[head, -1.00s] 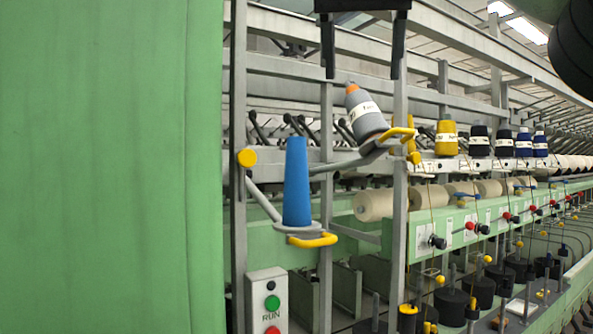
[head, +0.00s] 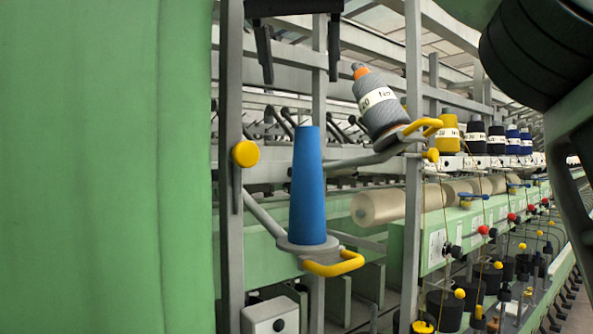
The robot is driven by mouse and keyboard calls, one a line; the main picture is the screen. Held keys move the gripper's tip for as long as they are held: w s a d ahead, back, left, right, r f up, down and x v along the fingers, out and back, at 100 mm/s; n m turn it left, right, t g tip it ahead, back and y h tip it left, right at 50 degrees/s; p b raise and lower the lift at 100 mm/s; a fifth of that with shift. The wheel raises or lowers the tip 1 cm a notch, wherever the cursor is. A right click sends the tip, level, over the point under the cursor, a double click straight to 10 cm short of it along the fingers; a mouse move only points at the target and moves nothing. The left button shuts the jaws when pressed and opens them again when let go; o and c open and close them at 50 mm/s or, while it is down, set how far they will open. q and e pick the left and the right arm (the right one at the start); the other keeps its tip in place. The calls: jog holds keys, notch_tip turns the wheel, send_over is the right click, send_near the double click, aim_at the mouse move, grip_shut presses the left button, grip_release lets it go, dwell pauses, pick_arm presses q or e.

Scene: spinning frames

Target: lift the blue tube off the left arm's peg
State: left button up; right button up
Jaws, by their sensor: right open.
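The blue tube (head: 307,190) stands upright on the round grey holder (head: 306,244) at the end of the left peg arm (head: 264,217). The peg itself is hidden inside the tube. A yellow handle (head: 334,265) sticks out from the holder. My right gripper (head: 300,78) hangs from the top edge with its two black fingers pointing down. It is open and empty, above the tube's top in the picture, one finger to each side of it and not touching it. My left gripper is not in view.
A grey yarn cone (head: 378,105) leans on the right peg arm (head: 370,160) close to the tube's right. A grey upright post (head: 232,290) and green panel (head: 110,170) stand left. A white control box (head: 272,318) is below.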

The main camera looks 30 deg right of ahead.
aim_at(307, 155)
jog(key=x, duration=0.8)
jog(key=shift+s+d+f, duration=0.1)
jog(key=shift+d+f, duration=0.15)
jog(key=shift+f, duration=0.1)
jog(key=x, duration=0.5)
jog(key=shift+f, duration=0.15)
jog(key=shift+a, duration=0.1)
jog(key=c, duration=1)
